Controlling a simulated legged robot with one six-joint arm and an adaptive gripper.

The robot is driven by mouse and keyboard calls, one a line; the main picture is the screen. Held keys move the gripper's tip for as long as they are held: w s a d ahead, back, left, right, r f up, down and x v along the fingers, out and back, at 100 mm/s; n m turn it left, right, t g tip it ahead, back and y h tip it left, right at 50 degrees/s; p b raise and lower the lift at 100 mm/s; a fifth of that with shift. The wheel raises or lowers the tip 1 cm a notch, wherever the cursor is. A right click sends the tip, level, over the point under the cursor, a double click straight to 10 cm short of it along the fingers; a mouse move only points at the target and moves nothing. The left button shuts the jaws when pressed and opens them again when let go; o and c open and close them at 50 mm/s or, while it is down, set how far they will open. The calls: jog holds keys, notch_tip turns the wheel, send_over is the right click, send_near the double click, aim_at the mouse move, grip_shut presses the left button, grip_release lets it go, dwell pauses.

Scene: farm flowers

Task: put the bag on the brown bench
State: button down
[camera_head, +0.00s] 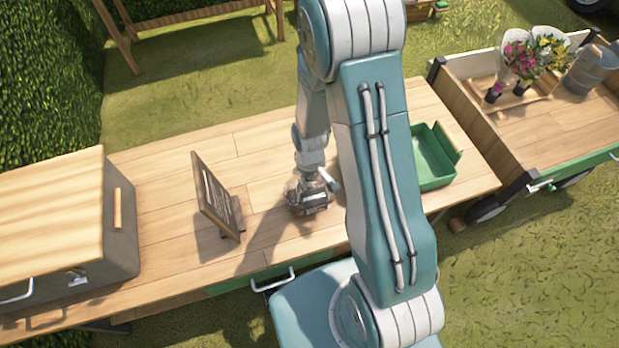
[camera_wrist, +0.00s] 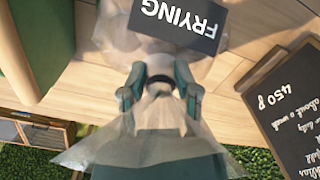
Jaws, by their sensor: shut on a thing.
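My gripper (camera_wrist: 158,92) is shut on the gathered neck of a clear plastic bag (camera_wrist: 110,30) with a dark label reading "FRYING". The bag's loose top flares out on the near side of the fingers. In the head view, my gripper (camera_head: 312,192) is low over the long wooden counter (camera_head: 265,150), with the bag (camera_head: 294,193) mostly hidden beneath it. I cannot tell whether the bag touches the counter. A brown wooden bench (camera_head: 190,14) stands on the grass behind the counter, partly cut off by the top edge.
A chalkboard sign (camera_head: 217,195) stands close left of my gripper; it also shows in the wrist view (camera_wrist: 290,105). A wood-topped grey box (camera_head: 60,215) is at left. A green tray (camera_head: 435,158) is at right, and a cart (camera_head: 550,125) with bouquets beyond. Grass lies between counter and bench.

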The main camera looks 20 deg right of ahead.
jog(key=shift+c, duration=1.2)
grip_release()
jog(key=shift+f, duration=0.25)
jog(key=shift+a, duration=0.1)
jog(key=shift+r, duration=0.15)
notch_tip(320, 180, up, 12)
jog(key=shift+r, duration=0.15)
jog(key=s+r+m+t, duration=0.2)
jog(key=s+r, duration=0.5)
jog(key=r, duration=0.4)
jog(key=s+r+m+t, duration=0.2)
jog(key=s+r, duration=0.5)
jog(key=r, duration=0.5)
jog(key=shift+s+r+t, duration=0.15)
jog(key=shift+t, duration=0.65)
